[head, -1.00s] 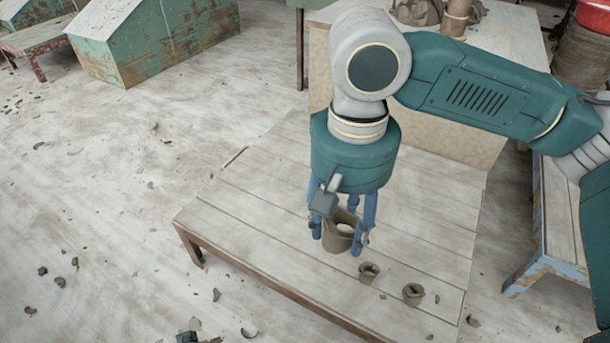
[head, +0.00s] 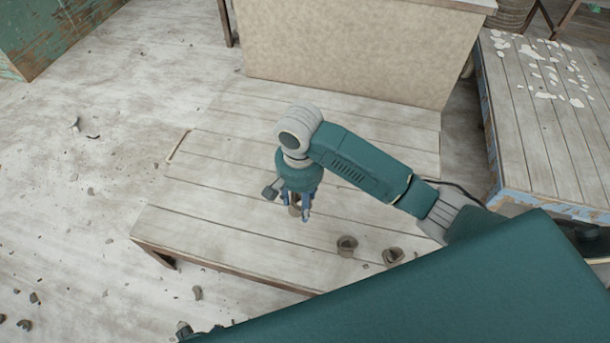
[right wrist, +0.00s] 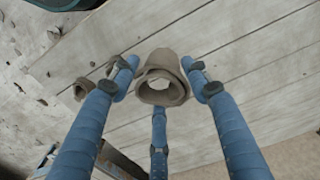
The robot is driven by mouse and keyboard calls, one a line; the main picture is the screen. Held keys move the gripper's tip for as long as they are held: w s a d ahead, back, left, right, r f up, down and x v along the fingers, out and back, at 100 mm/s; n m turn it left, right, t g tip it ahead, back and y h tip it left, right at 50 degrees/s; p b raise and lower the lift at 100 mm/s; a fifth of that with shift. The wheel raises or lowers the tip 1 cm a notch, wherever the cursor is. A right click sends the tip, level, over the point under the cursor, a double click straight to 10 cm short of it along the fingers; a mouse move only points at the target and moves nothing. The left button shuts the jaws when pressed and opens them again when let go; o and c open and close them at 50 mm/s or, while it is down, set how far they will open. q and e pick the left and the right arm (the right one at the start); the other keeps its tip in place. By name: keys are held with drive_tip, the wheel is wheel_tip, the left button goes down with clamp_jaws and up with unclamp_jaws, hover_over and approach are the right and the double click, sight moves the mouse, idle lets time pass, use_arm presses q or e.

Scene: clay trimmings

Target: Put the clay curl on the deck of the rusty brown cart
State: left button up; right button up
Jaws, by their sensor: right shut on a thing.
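My right gripper (head: 296,208) points down over a low plank deck (head: 225,225) with a rusty brown frame. Its blue fingers are closed around a grey-brown clay curl, which is mostly hidden behind them in the head view. In the right wrist view the curl (right wrist: 163,90) is a hollow, rolled ring between the fingers (right wrist: 163,80). Whether it touches the planks is not clear. No wheels show on the deck, so I cannot tell if it is the rusty brown cart. My left gripper is not in view.
Two smaller clay curls, one (head: 346,246) and another (head: 393,256), lie on the deck right of the gripper. The deck's left part is clear. A blue-edged plank table (head: 540,150) with white flakes stands right. A beige panel (head: 345,60) stands behind. Scraps litter the floor.

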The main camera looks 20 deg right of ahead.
drive_tip(key=b, duration=0.3)
hover_over(302, 239)
wheel_tip(302, 239, down, 8)
wheel_tip(302, 239, down, 8)
drive_tip(key=shift+r+b, duration=0.2)
drive_tip(key=shift+b, duration=0.8)
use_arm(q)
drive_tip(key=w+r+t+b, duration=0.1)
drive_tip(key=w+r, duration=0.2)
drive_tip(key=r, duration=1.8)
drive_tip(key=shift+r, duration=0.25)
use_arm(e)
drive_tip(key=shift+w+f, duration=0.1)
drive_tip(key=shift+f, duration=2.05)
drive_tip(key=shift+f, duration=0.1)
drive_tip(key=o, duration=1.2)
